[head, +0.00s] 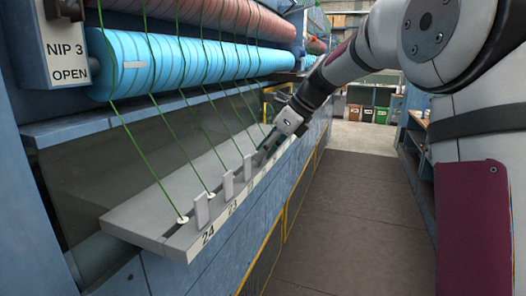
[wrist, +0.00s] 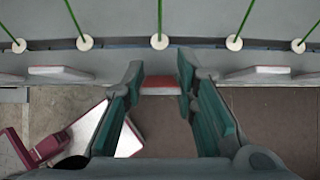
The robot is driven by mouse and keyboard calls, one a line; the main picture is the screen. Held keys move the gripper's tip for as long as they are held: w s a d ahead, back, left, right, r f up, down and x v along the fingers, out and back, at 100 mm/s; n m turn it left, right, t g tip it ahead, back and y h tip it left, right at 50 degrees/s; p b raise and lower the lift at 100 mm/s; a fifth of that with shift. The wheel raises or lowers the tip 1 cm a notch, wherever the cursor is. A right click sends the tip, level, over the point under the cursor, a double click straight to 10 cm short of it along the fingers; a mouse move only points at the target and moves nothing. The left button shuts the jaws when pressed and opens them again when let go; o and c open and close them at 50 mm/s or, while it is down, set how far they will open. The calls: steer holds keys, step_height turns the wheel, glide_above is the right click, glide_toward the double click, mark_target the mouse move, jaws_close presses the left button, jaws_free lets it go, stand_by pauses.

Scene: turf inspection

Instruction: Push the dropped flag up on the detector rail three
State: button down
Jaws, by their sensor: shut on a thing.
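The detector rail (head: 150,222) is a long grey ledge below the rollers, with pale upright flags such as the one by number 24 (head: 202,210). My gripper (head: 268,143) is at the rail beyond the nearest flags.
Green yarns run down through white eyelets (wrist: 159,41) along the rail, close to my fingers. A blue roller (head: 190,62) and a NIP 3 OPEN box (head: 68,60) are above. The brown aisle floor (head: 345,215) is clear on the right; bins (head: 368,113) stand far back.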

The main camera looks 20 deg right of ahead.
steer(key=shift+w+a+r+g+h+b, duration=0.15)
steer(key=shift+a+g+h+b, duration=0.15)
steer(key=shift+g+h, duration=0.25)
steer(key=shift+w+a+f+g+h+b, duration=0.1)
steer(key=shift+w+a+g+h+b, duration=0.1)
steer(key=shift+a+g+h, duration=0.35)
steer(key=shift+d+h, duration=0.15)
steer(key=shift+h, duration=0.15)
steer(key=c, duration=1.3)
jaws_free()
steer(key=shift+s+r, duration=0.1)
steer(key=shift+d, duration=0.1)
